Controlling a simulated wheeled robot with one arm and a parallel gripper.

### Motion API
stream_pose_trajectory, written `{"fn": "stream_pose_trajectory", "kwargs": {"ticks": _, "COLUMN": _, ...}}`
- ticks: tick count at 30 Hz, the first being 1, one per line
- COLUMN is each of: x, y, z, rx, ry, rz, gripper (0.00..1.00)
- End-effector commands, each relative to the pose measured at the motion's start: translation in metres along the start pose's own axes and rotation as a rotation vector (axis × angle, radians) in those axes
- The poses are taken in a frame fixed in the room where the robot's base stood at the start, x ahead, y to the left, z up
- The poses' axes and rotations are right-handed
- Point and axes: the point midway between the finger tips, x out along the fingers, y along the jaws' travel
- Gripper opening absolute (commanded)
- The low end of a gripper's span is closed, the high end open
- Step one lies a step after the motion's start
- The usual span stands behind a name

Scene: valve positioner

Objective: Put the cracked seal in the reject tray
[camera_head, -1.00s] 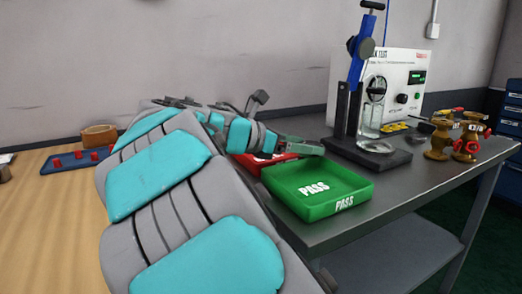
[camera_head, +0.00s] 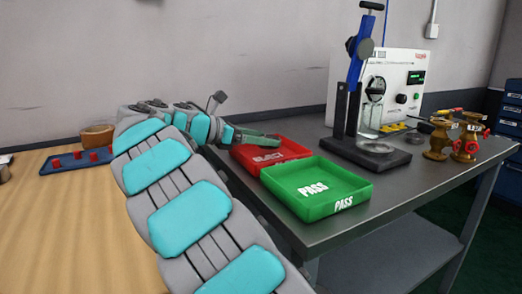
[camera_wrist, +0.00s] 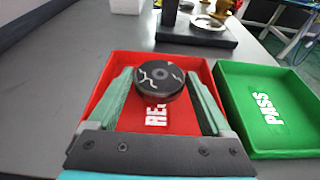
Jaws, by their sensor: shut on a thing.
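The cracked seal (camera_wrist: 160,80) is a dark round disc with pale jagged crack lines on its top, seen in the wrist view. My gripper (camera_wrist: 159,88) is shut on it, with a green finger on each side. The seal appears over the red reject tray (camera_wrist: 134,64), whose white lettering is partly covered. How high it is above the tray floor is hard to tell. In the head view, my gripper (camera_head: 262,140) is over the red tray (camera_head: 292,147), and I cannot make out the seal there.
A green PASS tray (camera_head: 330,203) stands right beside the red tray. Behind them is a test rig with a blue lever (camera_head: 363,50) on a dark base (camera_head: 395,160). Brass valves (camera_head: 467,136) stand at the right. A blue tray with red pieces (camera_head: 60,166) is at left.

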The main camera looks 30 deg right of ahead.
Motion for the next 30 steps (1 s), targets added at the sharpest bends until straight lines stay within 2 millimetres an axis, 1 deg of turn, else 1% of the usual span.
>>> {"fn": "stream_pose_trajectory", "kwargs": {"ticks": 6, "x": 0.007, "y": 0.0, "z": -0.025, "rx": -0.001, "ry": -0.001, "rz": 0.001, "gripper": 0.0}}
{"fn": "stream_pose_trajectory", "kwargs": {"ticks": 8, "x": 0.009, "y": 0.0, "z": -0.03, "rx": 0.0, "ry": -0.002, "rz": 0.0, "gripper": 0.0}}
{"fn": "stream_pose_trajectory", "kwargs": {"ticks": 18, "x": 0.01, "y": 0.0, "z": -0.032, "rx": 0.0, "ry": -0.002, "rz": 0.0, "gripper": 0.0}}
{"fn": "stream_pose_trajectory", "kwargs": {"ticks": 19, "x": 0.01, "y": 0.0, "z": -0.033, "rx": 0.0, "ry": 0.0, "rz": 0.0, "gripper": 0.86}}
{"fn": "stream_pose_trajectory", "kwargs": {"ticks": 23, "x": 0.01, "y": 0.0, "z": -0.033, "rx": 0.0, "ry": 0.0, "rz": 0.0, "gripper": 1.0}}
{"fn": "stream_pose_trajectory", "kwargs": {"ticks": 30, "x": 0.01, "y": 0.0, "z": -0.033, "rx": 0.001, "ry": 0.0, "rz": 0.001, "gripper": 1.0}}
